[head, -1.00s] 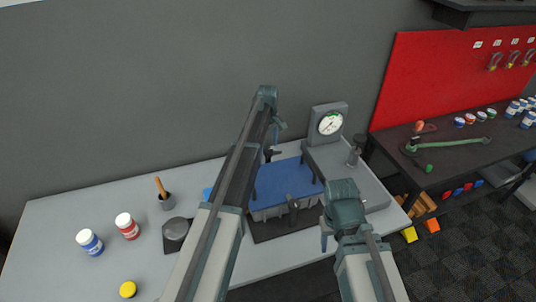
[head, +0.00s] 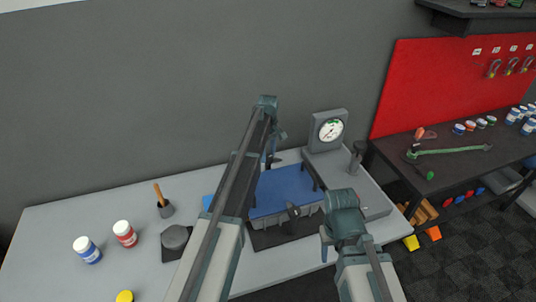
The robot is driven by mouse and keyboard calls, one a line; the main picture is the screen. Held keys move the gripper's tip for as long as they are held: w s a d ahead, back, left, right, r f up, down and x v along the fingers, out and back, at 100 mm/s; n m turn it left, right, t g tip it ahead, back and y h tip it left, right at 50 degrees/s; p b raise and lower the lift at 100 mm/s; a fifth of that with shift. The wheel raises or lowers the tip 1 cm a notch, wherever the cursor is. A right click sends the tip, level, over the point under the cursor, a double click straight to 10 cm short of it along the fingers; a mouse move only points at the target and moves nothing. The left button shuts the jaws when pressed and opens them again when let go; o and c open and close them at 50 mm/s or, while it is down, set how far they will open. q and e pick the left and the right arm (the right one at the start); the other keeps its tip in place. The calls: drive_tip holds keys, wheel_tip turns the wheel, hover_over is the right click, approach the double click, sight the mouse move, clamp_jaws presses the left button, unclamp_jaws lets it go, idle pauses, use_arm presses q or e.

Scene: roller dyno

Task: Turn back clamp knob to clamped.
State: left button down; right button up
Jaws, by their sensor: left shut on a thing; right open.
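A blue-topped grey block (head: 284,190) sits on a dark base on the light table, with dark clamp parts around it. A dark knob or lever (head: 293,211) shows at its front side. My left arm reaches over the block's left part to its back edge. My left gripper (head: 272,158) points down there and is shut on a small dark part, likely the back clamp knob, mostly hidden by the gripper and arm. My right gripper (head: 325,243) is open and empty, low in front of the block's right front corner.
A dial gauge (head: 330,129) on a grey stand is at the back right. A dark bench (head: 450,165) with tools is at the right.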

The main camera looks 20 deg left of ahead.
use_arm(q)
drive_tip(key=m, duration=0.4)
drive_tip(key=shift+m, duration=0.4)
drive_tip(key=m, duration=0.4)
drive_tip(key=shift+m, duration=0.3)
drive_tip(key=m, duration=0.4)
drive_tip(key=shift+m, duration=2.3)
drive_tip(key=shift+c, duration=1.5)
unclamp_jaws()
